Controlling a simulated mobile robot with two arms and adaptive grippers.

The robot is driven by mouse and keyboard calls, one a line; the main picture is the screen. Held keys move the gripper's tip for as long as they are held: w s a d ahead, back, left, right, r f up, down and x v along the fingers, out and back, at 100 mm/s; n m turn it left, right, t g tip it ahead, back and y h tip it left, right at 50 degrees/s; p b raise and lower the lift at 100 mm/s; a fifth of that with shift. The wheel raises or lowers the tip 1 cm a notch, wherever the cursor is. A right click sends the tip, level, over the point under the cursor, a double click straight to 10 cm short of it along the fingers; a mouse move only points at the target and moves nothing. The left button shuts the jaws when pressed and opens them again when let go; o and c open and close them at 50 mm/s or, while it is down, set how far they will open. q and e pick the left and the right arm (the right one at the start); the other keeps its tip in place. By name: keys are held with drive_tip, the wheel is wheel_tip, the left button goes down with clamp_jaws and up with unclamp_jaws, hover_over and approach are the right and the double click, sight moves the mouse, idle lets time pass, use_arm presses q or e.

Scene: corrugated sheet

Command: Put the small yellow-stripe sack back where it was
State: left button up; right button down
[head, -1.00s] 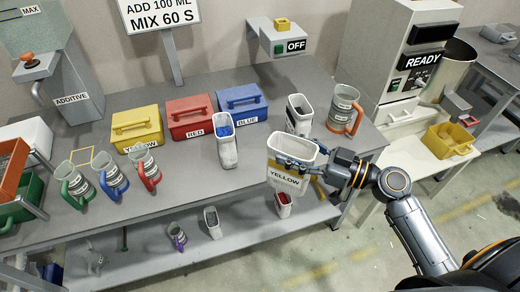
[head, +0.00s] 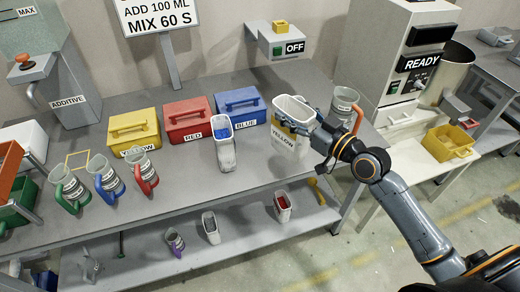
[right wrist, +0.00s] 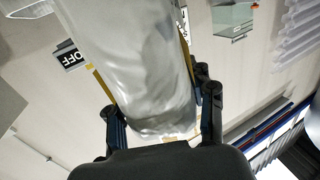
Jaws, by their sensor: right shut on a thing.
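The small white sack (head: 287,122) with an open top and a YELLOW label is in my right gripper (head: 307,133). It is upright over the right part of the grey table (head: 262,168). I cannot tell whether its bottom touches the table. In the right wrist view the sack (right wrist: 130,70) fills the middle, with yellow showing along its sides and a gripper finger on each side. My left gripper is not in view.
A blue-filled sack (head: 224,150) stands left of the held one. A grey mug with an orange handle (head: 343,103) is close to its right. Yellow, red and blue boxes line the back. A red-filled sack (head: 283,207) is on the lower shelf.

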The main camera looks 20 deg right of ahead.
drive_tip(key=w+a+f+b, duration=0.3)
drive_tip(key=w+a+f, duration=0.1)
drive_tip(key=w+f, duration=0.9)
drive_tip(key=shift+w+a+b, duration=0.15)
drive_tip(key=shift+w+b, duration=0.05)
drive_tip(key=shift+b, duration=0.15)
drive_tip(key=shift+f, duration=0.1)
drive_tip(key=c, duration=0.5)
unclamp_jaws()
